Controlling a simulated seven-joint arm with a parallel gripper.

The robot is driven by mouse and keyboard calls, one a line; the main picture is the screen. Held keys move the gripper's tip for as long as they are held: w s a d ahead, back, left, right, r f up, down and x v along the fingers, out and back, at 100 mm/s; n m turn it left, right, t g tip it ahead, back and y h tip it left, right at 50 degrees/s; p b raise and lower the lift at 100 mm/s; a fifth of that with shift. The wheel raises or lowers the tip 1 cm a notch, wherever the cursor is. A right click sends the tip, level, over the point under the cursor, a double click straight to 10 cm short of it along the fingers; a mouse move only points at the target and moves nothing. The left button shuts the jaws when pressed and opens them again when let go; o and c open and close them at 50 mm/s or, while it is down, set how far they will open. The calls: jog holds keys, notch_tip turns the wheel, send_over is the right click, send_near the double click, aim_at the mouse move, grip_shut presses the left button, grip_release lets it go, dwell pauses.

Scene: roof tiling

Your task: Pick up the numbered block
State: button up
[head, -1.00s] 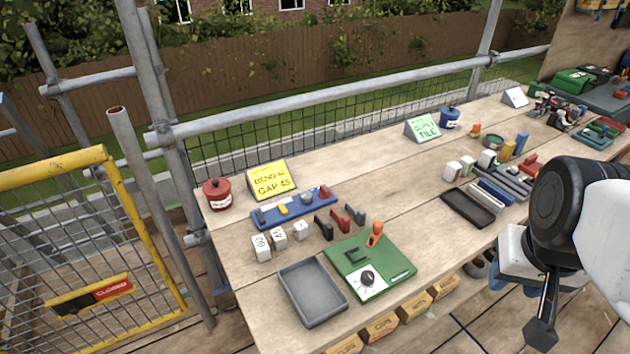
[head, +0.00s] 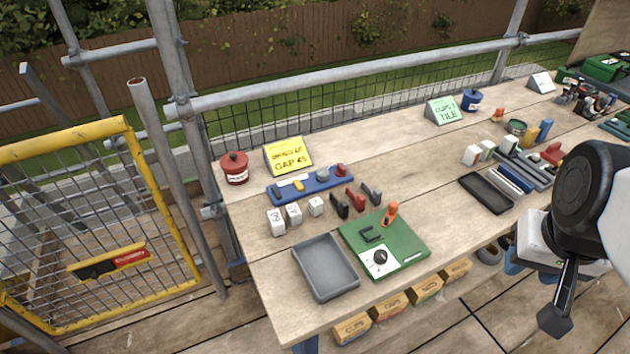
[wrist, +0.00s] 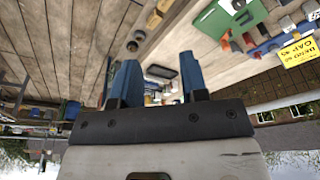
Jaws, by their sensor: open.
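Several white blocks stand in a row on the bench behind the grey tray. The left one (head: 276,222) and the middle one (head: 294,214) bear dark numbers, too small to read surely. The right one (head: 316,206) shows no clear marking from here. My gripper (head: 556,315) hangs off the bench's front edge at the right of the head view, far from these blocks. In the wrist view my gripper (wrist: 158,80) has its two blue fingers apart with nothing between them.
A grey tray (head: 325,267) and a green board (head: 405,252) lie at the front. A blue rack (head: 318,187), yellow sign (head: 289,155) and red pot (head: 234,168) stand behind the blocks. A black tray (head: 486,193) lies to the right. The bench middle is mostly clear.

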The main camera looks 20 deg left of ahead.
jog(key=shift+o, duration=0.2)
jog(key=w+a+f+n, duration=0.2)
jog(key=w+a, duration=0.6)
jog(key=w, duration=0.2)
jog(key=n+g, duration=0.3)
jog(key=n, duration=0.4)
send_over(295, 212)
jog(key=f, duration=1.8)
jog(key=shift+d+f, duration=0.35)
jog(key=shift+a+f, duration=0.3)
jog(key=shift+a, duration=0.05)
jog(key=shift+f, duration=0.1)
